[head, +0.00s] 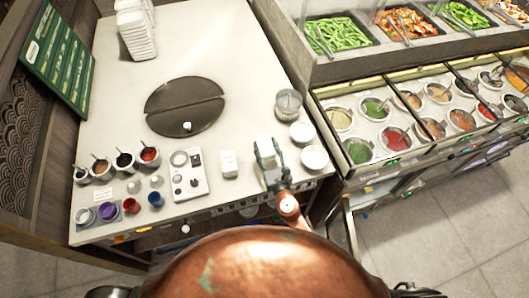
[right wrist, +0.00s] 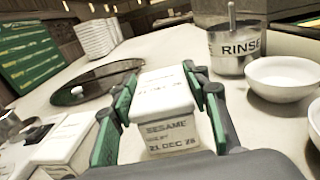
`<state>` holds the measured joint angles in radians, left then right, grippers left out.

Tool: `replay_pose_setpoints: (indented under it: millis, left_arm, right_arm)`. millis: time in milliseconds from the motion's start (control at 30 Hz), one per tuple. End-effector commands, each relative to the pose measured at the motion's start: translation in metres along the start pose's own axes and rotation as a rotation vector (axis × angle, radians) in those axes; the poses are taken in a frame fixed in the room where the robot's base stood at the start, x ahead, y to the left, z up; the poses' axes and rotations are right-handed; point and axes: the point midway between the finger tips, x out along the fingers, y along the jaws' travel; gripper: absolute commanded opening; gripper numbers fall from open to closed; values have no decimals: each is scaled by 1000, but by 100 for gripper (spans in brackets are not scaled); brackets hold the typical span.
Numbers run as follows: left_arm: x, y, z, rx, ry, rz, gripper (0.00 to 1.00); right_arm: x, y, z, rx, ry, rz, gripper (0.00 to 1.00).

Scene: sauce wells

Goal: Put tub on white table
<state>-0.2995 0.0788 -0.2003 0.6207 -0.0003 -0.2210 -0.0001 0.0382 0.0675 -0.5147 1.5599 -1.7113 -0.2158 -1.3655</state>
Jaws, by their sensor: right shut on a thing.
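A white tub with black lettering that reads SESAME (right wrist: 168,128) sits between the green-padded fingers of my right gripper (right wrist: 165,98), which is shut on it. In the head view my right gripper (head: 268,150) is over the front right part of the white table (head: 235,60). I cannot tell whether the held tub touches the table or hangs just above it. A second white tub (head: 229,163) stands on the table just left of the gripper; it also shows in the right wrist view (right wrist: 65,140). My left gripper is not in view.
Two white bowls (head: 314,157) and a metal RINSE pot (head: 288,104) stand right of the gripper. A round dark two-part lid (head: 185,107) lies mid-table. Sauce cups (head: 149,155) line the left front. White stacked containers (head: 137,35) stand behind. The table's back right is clear.

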Motion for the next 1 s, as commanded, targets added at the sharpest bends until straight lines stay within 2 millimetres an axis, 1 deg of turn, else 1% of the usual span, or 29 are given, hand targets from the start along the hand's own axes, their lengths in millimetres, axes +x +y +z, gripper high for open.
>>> replay_pose_setpoints:
  millis: [67, 100, 233, 533, 667, 700, 900, 933, 1000]
  left_arm:
    - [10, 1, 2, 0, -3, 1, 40]
    - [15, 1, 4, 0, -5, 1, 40]
    - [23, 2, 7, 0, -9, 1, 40]
    - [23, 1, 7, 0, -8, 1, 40]
    - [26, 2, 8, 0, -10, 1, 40]
    - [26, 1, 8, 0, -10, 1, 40]
    - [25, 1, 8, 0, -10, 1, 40]
    - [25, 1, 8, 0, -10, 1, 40]
    - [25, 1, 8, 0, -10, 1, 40]
  right_arm:
    - [6, 6, -13, -1, 0, 1, 9]
    - [4, 4, -21, -3, 2, 1, 9]
    - [4, 4, -36, -2, 1, 0, 9]
    - [4, 4, -36, 0, -1, 0, 9]
    - [4, 4, -40, 0, 0, 0, 9]
    - [4, 4, -41, 0, 2, 0, 45]
    - [4, 4, -40, 0, 2, 0, 59]
    - [4, 4, -40, 0, 2, 0, 60]
    - [4, 4, -40, 0, 2, 0, 60]
